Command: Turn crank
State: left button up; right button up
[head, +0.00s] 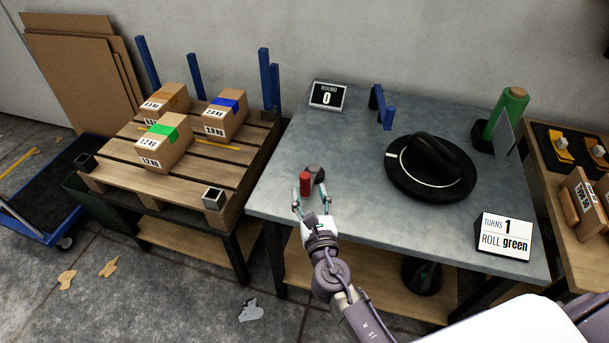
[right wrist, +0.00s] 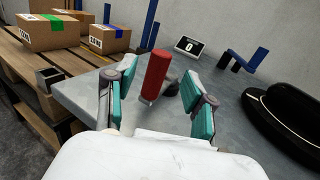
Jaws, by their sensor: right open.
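The crank has a red upright handle (head: 305,184) beside a dark round hub (head: 316,173) near the front left edge of the grey table. My right gripper (head: 310,198) is open just in front of the handle. In the right wrist view, the red handle (right wrist: 157,74) stands between the two teal-padded fingers (right wrist: 160,92), a little beyond them, with a gap on each side. A sign (head: 503,237) reads "TURNS 1 ROLL green". A small display (head: 327,96) reads "WOUND 0". My left gripper is not in view.
A black hat-shaped object (head: 430,168) with a white mark sits right of centre on the table (head: 340,135). A green roll (head: 507,112) stands at the back right, and a blue bracket (head: 382,106) at the back. A pallet with boxes (head: 165,141) is at left.

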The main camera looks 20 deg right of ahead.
aim_at(306, 182)
jog(key=w, duration=0.6)
jog(key=shift+d, duration=0.35)
jog(key=shift+s, duration=0.1)
grip_shut()
